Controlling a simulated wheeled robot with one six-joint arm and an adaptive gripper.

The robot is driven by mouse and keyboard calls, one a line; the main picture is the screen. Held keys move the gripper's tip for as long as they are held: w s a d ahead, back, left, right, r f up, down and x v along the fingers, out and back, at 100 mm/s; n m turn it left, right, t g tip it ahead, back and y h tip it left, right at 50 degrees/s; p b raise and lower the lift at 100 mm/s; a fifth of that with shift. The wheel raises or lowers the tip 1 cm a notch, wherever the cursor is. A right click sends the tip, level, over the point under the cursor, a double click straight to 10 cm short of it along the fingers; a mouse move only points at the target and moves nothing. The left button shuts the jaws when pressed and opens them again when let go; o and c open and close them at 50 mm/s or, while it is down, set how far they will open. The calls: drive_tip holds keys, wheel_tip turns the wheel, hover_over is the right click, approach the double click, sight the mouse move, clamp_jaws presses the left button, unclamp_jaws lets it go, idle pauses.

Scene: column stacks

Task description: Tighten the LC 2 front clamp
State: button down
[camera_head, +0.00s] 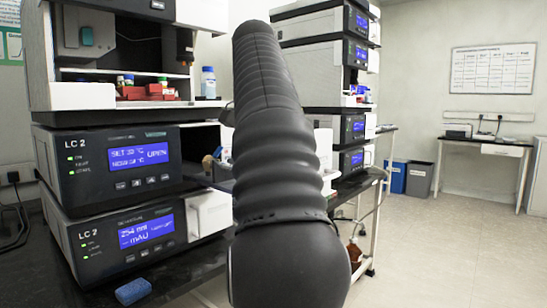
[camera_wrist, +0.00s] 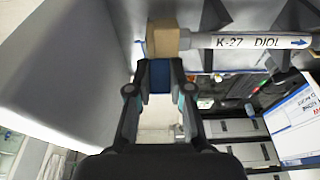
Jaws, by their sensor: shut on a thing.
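In the wrist view my gripper (camera_wrist: 160,88) is shut on a small dark blue piece (camera_wrist: 159,76). This piece lies against a tan block (camera_wrist: 163,38) at the left end of a white column (camera_wrist: 250,42) marked "K-27 DIOL" with an arrow pointing right. I cannot tell whether the blue piece is part of the front clamp. In the head view the LC 2 oven module (camera_head: 110,163) shows "OPEN" on its display. A tan round part (camera_head: 208,163) shows at its opening. My arm hides my gripper and most of the opening there.
A lower LC 2 module (camera_head: 145,232) stands under the oven, with a blue sponge (camera_head: 133,291) on the dark bench in front. Another instrument stack (camera_head: 350,125) stands behind my arm. Floor at right is clear.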

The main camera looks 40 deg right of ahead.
drive_tip(key=shift+f, duration=0.15)
drive_tip(key=c, duration=1)
unclamp_jaws()
drive_tip(key=shift+c, duration=0.2)
drive_tip(key=shift+a, duration=0.1)
